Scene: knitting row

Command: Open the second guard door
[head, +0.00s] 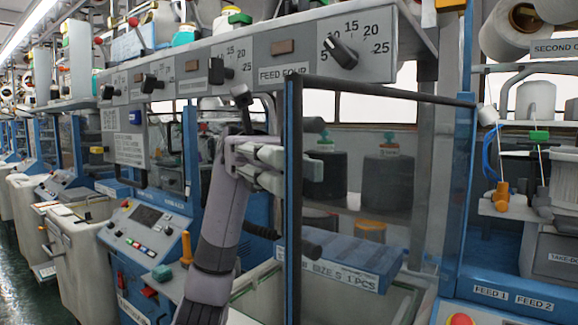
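A guard door (350,200) of clear panel in a dark and blue frame stands at the middle right. Its left edge post is nearer to me and its right side meets a blue post. It looks swung partway towards me, though its bottom is out of view. Dark handle stubs (312,250) show just right of the edge post. My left gripper (300,168) is at the edge post, around the upper handle height. Its fingers point right. The post hides part of them, so I cannot tell whether they grip the handle. My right gripper is not in view.
A grey dial panel (290,52) runs above. A control console (148,225) and pale bins (85,250) stand at left. A red button (460,319) is at the bottom right.

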